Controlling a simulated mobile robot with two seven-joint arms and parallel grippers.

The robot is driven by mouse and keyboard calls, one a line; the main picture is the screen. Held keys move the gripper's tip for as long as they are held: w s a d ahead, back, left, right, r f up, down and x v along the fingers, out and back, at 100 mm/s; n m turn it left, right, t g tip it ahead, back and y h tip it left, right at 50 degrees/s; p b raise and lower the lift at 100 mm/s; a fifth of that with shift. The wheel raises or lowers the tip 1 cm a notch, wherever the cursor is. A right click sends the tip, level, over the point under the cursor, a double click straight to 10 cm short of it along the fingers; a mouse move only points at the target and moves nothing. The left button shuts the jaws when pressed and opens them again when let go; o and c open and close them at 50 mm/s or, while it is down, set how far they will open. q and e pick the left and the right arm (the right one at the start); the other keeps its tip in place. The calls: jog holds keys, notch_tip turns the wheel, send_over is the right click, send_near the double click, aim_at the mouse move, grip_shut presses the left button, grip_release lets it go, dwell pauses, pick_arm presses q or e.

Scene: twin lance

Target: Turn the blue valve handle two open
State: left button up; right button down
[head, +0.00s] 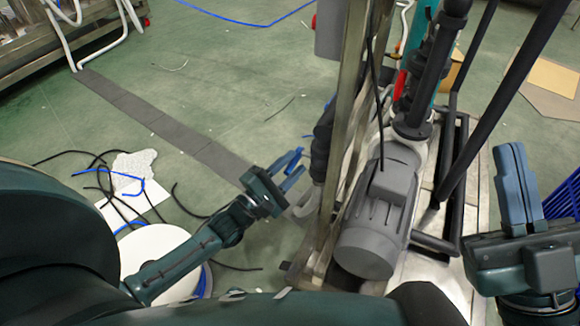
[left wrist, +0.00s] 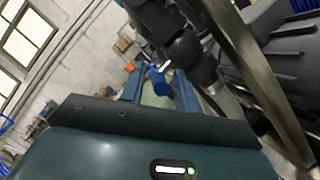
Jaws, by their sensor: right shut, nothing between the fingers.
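The blue valve handle (left wrist: 156,80) shows in the left wrist view, beside a dark pipe fitting (left wrist: 190,55). It appears between the two finger ends of my left gripper (left wrist: 160,88). The fingers are apart, with a gap on both sides of the handle; I cannot tell how deep it sits between them. In the head view my left gripper (head: 294,164) points up and right at the dark vertical pipe (head: 320,150). The handle is hard to separate from the blue fingers there. My right gripper (head: 511,155) is shut and empty at the right, pointing up.
A grey motor (head: 378,215) and a metal frame post (head: 345,110) stand just right of my left gripper. A blue crate (head: 563,198) is at the right edge. Cables (head: 95,165) and a white round object (head: 155,255) lie at left.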

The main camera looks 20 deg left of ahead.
pick_arm(q)
grip_shut()
jog(key=shift+f, duration=0.1)
pick_arm(e)
jog(key=shift+f, duration=0.1)
dwell(0.3)
pick_arm(q)
jog(key=shift+f+m+t, duration=0.25)
jog(key=shift+m+t, duration=0.05)
jog(key=shift+t, duration=0.2)
jog(key=shift+w+f+m+t+h+b, duration=0.15)
jog(key=shift+f+m+t+h, duration=0.2)
jog(key=shift+m+t+h, duration=0.4)
jog(key=shift+w+f+m+t+h+b, duration=0.15)
jog(key=shift+f+m+t+h, duration=0.3)
jog(key=shift+h, duration=0.45)
jog(key=shift+w+f+m+t+h+b, duration=0.15)
jog(key=shift+f+m+t+h, duration=0.15)
jog(key=shift+m+t+h, duration=0.4)
pick_arm(e)
jog(key=shift+s+r+n+y, duration=0.2)
jog(key=shift+r+n+y, duration=0.4)
jog(key=shift+n+y, duration=0.2)
pick_arm(q)
jog(key=shift+f+h, duration=0.1)
jog(key=shift+h, duration=0.35)
pick_arm(e)
jog(key=shift+g, duration=0.3)
